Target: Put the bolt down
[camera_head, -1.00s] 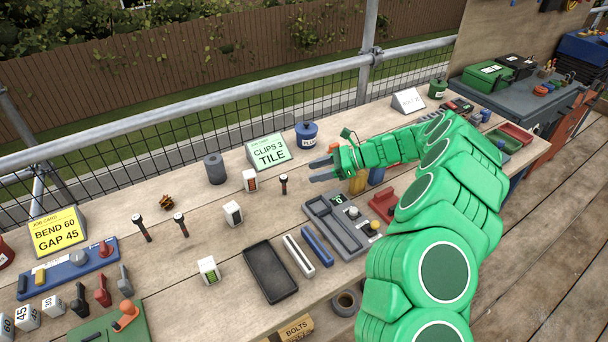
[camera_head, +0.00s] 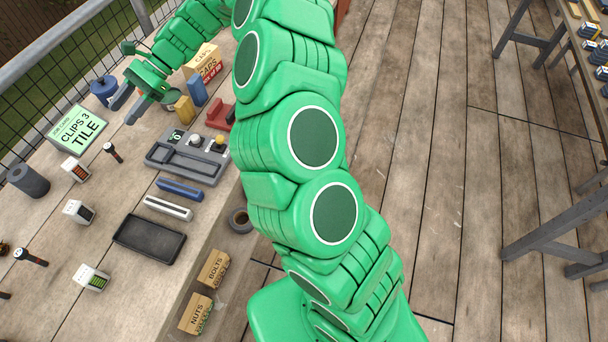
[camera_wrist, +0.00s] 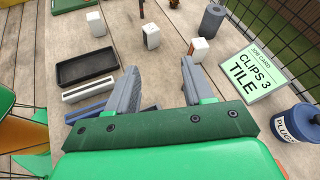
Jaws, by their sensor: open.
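My gripper (camera_head: 123,108) is open over the bench, near the blue tub and the grey device. In the wrist view its two grey fingers (camera_wrist: 165,74) are spread with nothing between them. I cannot tell which one is the task's bolt. In the wrist view, the right finger partly hides the bench beyond it.
A black tray (camera_head: 148,241), a white bar (camera_head: 168,207) and a blue bar (camera_head: 180,189) lie on the bench. Several small white boxes stand to their left. BOLTS (camera_head: 214,268) and NUTS (camera_head: 196,314) cartons sit below the bench edge. The wooden floor on the right is largely clear.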

